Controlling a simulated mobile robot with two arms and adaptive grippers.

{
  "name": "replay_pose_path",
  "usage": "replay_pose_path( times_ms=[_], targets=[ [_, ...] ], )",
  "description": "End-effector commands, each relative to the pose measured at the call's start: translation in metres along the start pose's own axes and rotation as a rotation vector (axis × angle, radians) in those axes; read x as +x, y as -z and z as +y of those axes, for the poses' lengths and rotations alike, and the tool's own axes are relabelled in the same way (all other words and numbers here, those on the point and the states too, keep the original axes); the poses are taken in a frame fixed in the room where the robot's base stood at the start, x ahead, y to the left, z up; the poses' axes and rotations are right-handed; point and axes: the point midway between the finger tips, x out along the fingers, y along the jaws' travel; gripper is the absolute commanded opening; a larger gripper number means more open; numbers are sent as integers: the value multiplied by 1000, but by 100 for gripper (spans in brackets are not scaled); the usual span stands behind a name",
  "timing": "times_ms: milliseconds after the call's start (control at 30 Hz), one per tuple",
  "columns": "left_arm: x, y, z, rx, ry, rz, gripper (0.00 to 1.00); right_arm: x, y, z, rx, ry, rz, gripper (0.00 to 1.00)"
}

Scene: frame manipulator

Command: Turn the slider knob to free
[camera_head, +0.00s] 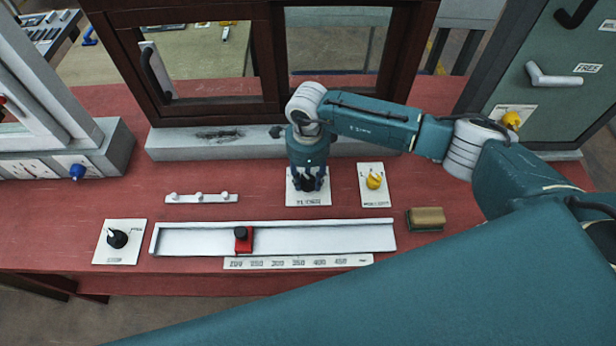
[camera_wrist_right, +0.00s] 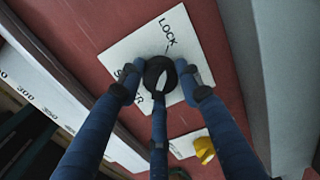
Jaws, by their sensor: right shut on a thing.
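The slider knob (camera_wrist_right: 160,68) is a round black knob with a white mark on top. It sits on a white plate (camera_head: 296,200) on the red bench; the plate also shows in the right wrist view (camera_wrist_right: 122,48). There I read LOCK at the plate's top edge and a partly covered SLIDER at its side; no FREE label shows. My right gripper (camera_head: 308,180) points down over the plate, its blue fingers around the knob and shut on it. The fingers partly hide the knob and lettering. My left gripper is not in view.
A white rail (camera_head: 330,237) with a red slider block (camera_head: 244,245) and a number scale (camera_head: 300,262) lies in front. A yellow knob (camera_head: 374,180) is close on the right, with a sponge-like block (camera_head: 426,219) beyond. A dark window frame (camera_head: 270,60) stands behind.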

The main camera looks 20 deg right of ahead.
Motion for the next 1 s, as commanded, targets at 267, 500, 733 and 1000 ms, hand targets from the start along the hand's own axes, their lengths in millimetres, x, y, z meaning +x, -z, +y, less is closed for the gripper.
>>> replay_pose_path(
  times_ms=[267, 500, 733, 1000],
  targets=[
    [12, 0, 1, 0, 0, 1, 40, 2, 0, -1, 115, 3, -1, 8],
    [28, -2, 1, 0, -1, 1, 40, 2, 0, -1, 315, 3, -1, 8],
    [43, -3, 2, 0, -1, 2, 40, 2, 0, -2, 535, 4, -2, 8],
    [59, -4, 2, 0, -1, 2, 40, 2, 0, -1, 791, 3, -3, 8]
  ],
)
